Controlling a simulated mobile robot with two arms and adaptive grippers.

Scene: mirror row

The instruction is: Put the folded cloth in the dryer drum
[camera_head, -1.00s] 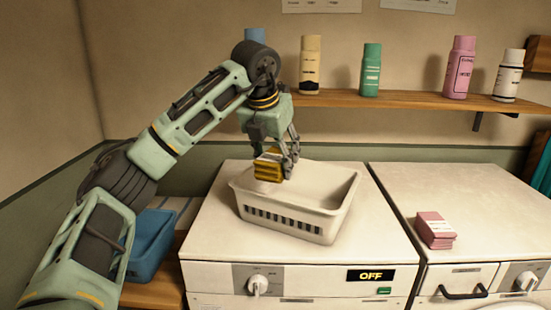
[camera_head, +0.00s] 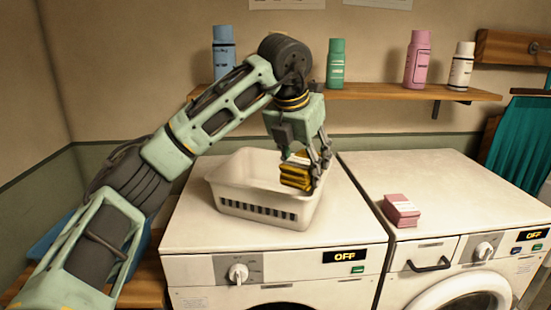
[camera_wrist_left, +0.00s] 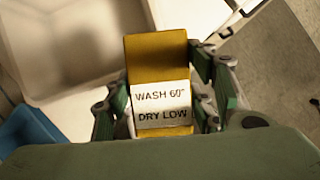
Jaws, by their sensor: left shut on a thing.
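My left gripper (camera_head: 308,168) is shut on a yellow folded cloth (camera_head: 295,178). It holds the cloth over the right side of a white basket (camera_head: 256,210). In the left wrist view the cloth (camera_wrist_left: 157,60) sits between the fingers, with a white label reading "WASH 60° DRY LOW". Two white machines stand side by side, a left one (camera_head: 190,225) and a right one (camera_head: 480,200), both with displays reading OFF. The right machine's round door (camera_head: 465,295) shows at the bottom edge and looks shut. No drum inside is visible. I cannot tell which machine is the dryer. My right gripper is out of view.
A pink folded item (camera_head: 401,211) with a pale label lies on the right machine. A wooden shelf (camera_head: 390,92) with several bottles runs along the wall behind. A teal cloth (camera_head: 520,140) hangs at the right. A blue bin (camera_wrist_left: 30,140) shows in the left wrist view.

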